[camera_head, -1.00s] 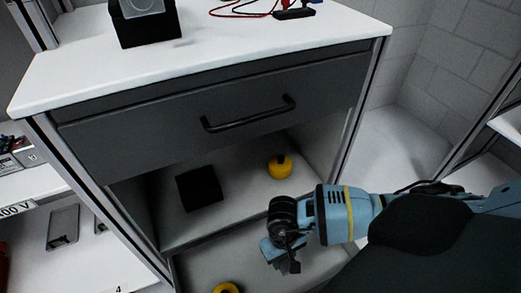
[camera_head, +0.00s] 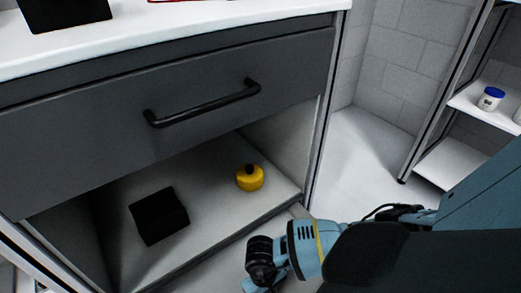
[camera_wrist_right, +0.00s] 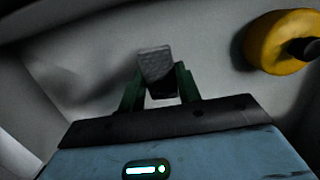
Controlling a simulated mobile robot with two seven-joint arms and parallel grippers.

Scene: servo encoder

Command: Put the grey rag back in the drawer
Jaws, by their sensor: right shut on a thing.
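The grey drawer (camera_head: 90,130) is shut, with a black bar handle (camera_head: 203,102) on its front. My right gripper (camera_wrist_right: 160,88) is shut on a small grey piece, seemingly the grey rag (camera_wrist_right: 155,63), which sticks out between the green fingers in the right wrist view. In the head view my right wrist hangs low in front of the cabinet's open shelf, below the drawer. Its fingertips are cut off by the bottom edge there, so the rag does not show. My left gripper is not in view.
A black box (camera_head: 158,216) and a yellow round object (camera_head: 250,178) sit on the shelf under the drawer. The yellow object also shows in the right wrist view (camera_wrist_right: 278,42). A rack (camera_head: 455,160) with a blue-lidded jar (camera_head: 490,98) stands right.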

